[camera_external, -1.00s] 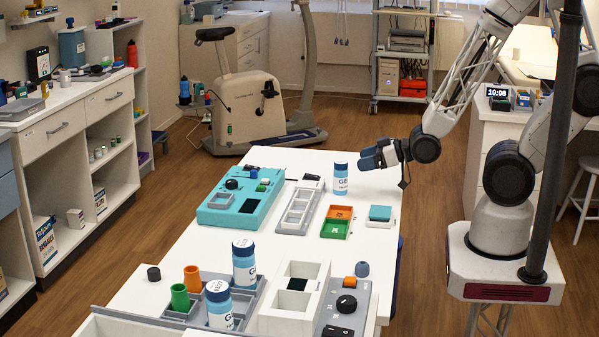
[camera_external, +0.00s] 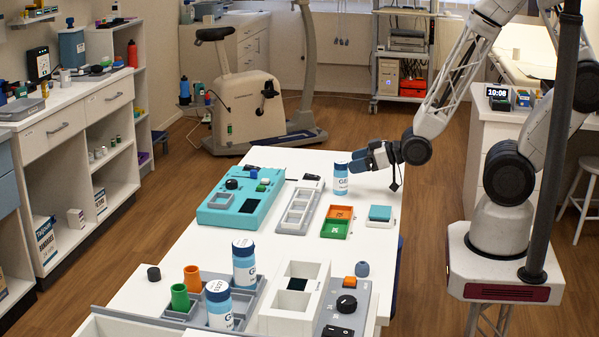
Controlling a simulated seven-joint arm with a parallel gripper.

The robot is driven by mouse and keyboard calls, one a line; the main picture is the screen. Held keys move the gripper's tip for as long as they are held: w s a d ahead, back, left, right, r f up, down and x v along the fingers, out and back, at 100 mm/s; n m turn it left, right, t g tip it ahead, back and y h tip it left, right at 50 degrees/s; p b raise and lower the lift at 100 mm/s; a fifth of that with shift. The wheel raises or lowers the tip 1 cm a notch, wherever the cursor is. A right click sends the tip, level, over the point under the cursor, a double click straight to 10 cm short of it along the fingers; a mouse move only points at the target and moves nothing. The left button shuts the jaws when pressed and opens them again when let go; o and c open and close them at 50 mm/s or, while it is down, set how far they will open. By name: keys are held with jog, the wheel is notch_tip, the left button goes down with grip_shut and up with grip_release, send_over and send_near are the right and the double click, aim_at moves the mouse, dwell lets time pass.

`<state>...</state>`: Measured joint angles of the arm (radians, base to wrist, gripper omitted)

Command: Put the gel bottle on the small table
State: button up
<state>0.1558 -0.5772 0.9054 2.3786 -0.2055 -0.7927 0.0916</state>
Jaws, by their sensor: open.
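A gel bottle (camera_external: 341,180), white and blue with a blue cap, stands upright on the far part of the white table (camera_external: 385,250). My gripper (camera_external: 356,163) is open, low and level beside the bottle's right side. Its fingertips overlap the bottle's right edge in the picture; I cannot tell whether they touch it or straddle it. Which surface is the small table is not clear from this view.
A teal box (camera_external: 218,206), a grey slotted tray (camera_external: 298,206), orange and green bins (camera_external: 336,222) and a white block with a teal top (camera_external: 380,216) lie near the bottle. A white two-well holder (camera_external: 295,300) and a dial panel (camera_external: 346,304) are at the near end.

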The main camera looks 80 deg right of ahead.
aim_at(341, 162)
jog(key=shift+w, duration=0.1)
jog(key=shift+x, duration=2.5)
jog(key=shift+d, duration=0.1)
jog(key=c, duration=1.1)
jog(key=shift+c, duration=0.2)
jog(key=shift+r, duration=0.1)
jog(key=shift+r, duration=1.7)
jog(key=s+a+r, duration=0.1)
jog(key=s, duration=1.4)
jog(key=shift+s+a+r, duration=0.2)
